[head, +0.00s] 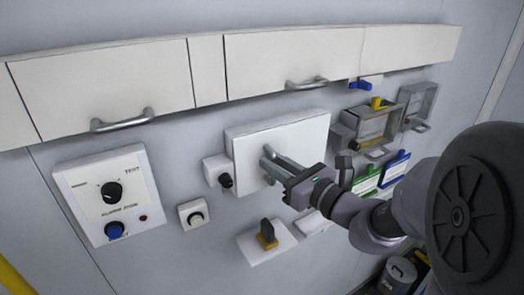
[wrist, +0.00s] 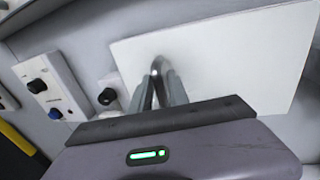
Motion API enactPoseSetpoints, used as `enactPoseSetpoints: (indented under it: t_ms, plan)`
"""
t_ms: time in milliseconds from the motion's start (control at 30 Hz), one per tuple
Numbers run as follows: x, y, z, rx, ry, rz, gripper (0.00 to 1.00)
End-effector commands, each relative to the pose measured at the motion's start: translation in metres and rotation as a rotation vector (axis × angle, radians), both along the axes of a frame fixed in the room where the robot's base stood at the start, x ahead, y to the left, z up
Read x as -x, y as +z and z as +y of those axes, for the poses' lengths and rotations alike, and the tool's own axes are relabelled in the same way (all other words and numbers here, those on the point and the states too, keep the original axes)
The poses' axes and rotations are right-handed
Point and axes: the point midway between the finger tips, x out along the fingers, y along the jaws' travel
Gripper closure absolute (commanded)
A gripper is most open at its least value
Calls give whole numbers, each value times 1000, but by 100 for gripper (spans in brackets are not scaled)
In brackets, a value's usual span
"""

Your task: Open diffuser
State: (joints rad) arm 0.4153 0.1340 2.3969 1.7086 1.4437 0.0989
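A white rectangular panel (head: 304,131) on the wall is probably the diffuser; its name is not readable. It stands flat to the wall, and it fills the upper middle of the wrist view (wrist: 225,60). My gripper (head: 267,158) is in front of its left part, with both fingers pointing at it. In the wrist view the fingertips (wrist: 160,72) meet the panel's left side, with a shiny curved metal piece, seemingly a handle, between them. A narrow gap shows between the fingers. Whether they press on the handle is hidden.
A knob box (head: 218,172) sits close to the panel's left edge. A yellow-and-black switch (head: 267,236) is below it. An alarm box (head: 111,194) is at left. Cabinets (head: 290,66) with handles run above. Grey boxes (head: 372,126) and green and blue holders (head: 367,181) are at right.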

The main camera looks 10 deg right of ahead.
Motion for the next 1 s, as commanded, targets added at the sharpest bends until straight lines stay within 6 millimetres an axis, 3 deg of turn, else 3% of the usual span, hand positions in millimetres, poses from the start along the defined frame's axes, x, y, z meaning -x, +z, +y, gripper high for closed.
enactPoseSetpoints:
  t_ms: [300, 400, 433, 1000]
  plan:
    - [-3, 0, 2, 1, 0, 0, 79]
    - [-3, 0, 2, 1, 0, 0, 98]
    - [-3, 0, 2, 1, 0, 0, 100]
    - [-3, 0, 2, 1, 0, 0, 100]
